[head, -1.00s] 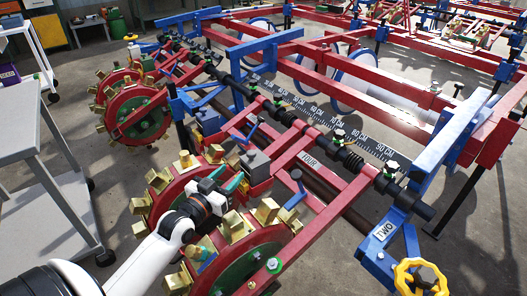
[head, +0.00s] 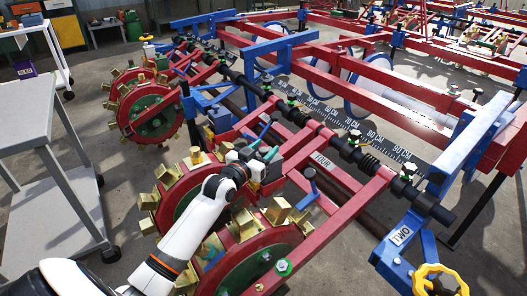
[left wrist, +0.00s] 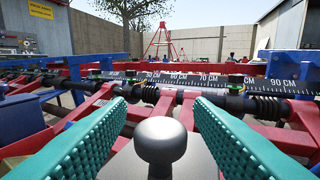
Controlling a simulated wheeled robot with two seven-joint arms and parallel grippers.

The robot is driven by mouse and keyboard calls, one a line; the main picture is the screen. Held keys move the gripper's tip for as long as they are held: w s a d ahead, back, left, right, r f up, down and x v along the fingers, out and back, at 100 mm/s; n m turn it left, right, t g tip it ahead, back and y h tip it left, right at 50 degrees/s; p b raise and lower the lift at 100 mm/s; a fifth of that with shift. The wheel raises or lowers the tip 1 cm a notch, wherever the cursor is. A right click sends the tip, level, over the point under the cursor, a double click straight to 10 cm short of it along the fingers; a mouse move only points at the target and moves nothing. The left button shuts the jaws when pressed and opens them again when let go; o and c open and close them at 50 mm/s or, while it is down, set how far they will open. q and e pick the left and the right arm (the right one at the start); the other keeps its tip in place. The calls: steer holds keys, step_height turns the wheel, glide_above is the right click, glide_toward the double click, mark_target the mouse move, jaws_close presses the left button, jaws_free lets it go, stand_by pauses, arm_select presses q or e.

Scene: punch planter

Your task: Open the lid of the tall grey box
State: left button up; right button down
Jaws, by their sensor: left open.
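The tall grey box (left wrist: 192,162) shows its grey top at the bottom of the left wrist view. A round grey knob (left wrist: 160,138) stands up from that top. My left gripper (head: 263,154) has teal padded fingers. In the left wrist view its fingers (left wrist: 160,130) are spread wide, one on each side of the knob, with a gap on both sides. The lid looks shut. In the head view my gripper and wrist hide most of the box. My right gripper is out of view.
The red punch wheel (head: 180,190) with brass cups is close beside my left arm. A red frame arm marked FOUR (head: 335,170) and a black shaft (head: 315,125) lie right of and beyond the gripper. A grey cart (head: 50,125) stands at left.

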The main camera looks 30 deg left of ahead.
arm_select(q)
jaws_close()
steer(key=shift+r, duration=0.1)
stand_by(0.3)
